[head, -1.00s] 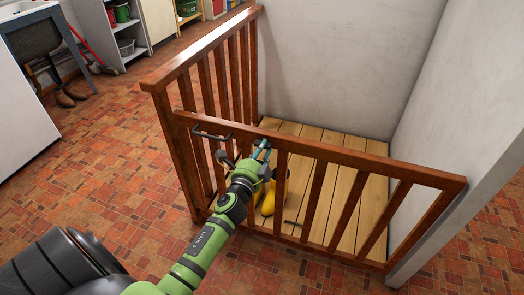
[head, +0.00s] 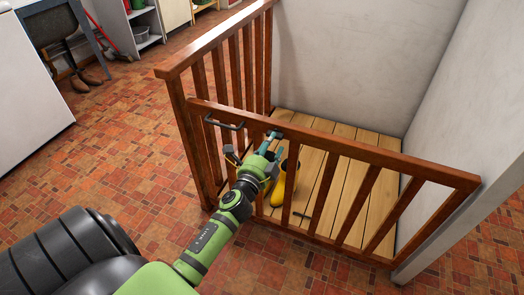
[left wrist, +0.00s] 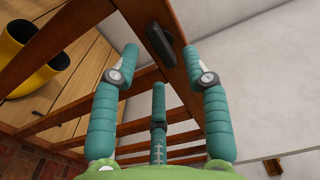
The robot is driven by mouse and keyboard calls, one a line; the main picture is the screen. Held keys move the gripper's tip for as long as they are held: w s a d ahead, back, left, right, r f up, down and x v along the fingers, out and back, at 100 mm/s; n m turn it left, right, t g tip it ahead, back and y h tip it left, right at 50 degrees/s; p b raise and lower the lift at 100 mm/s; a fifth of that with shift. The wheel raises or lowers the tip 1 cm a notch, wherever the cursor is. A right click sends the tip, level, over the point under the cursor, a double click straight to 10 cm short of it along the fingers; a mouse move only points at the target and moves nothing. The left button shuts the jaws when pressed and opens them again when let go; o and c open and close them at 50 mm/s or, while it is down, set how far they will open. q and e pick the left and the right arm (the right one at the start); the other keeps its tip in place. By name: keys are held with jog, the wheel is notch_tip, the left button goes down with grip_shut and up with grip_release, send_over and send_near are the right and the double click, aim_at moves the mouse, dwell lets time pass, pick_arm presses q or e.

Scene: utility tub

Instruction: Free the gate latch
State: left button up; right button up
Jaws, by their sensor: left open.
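The reddish-brown slatted gate (head: 330,146) crosses the front of a small enclosure. A dark U-shaped metal handle (head: 224,122) sits at the left end of its top rail, beside the corner post. My left gripper (head: 270,150), with teal fingers, is open against the gate, right of that handle, its fingertips near the top rail. In the left wrist view a dark oblong fitting (left wrist: 160,47), perhaps the latch, lies on the wooden rail between the open fingertips (left wrist: 162,62). Contact cannot be told. My right gripper is not in view.
Yellow boots (head: 284,182) stand on the plank floor (head: 345,200) behind the gate. A small dark piece (head: 316,214) shows near its lower part. A white wall (head: 345,60) bounds the enclosure. Tiled floor (head: 110,150) is clear at left.

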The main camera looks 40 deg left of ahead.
pick_arm(q)
jog(key=v, duration=0.9)
jog(key=shift+s, duration=0.25)
jog(key=shift+d, duration=0.1)
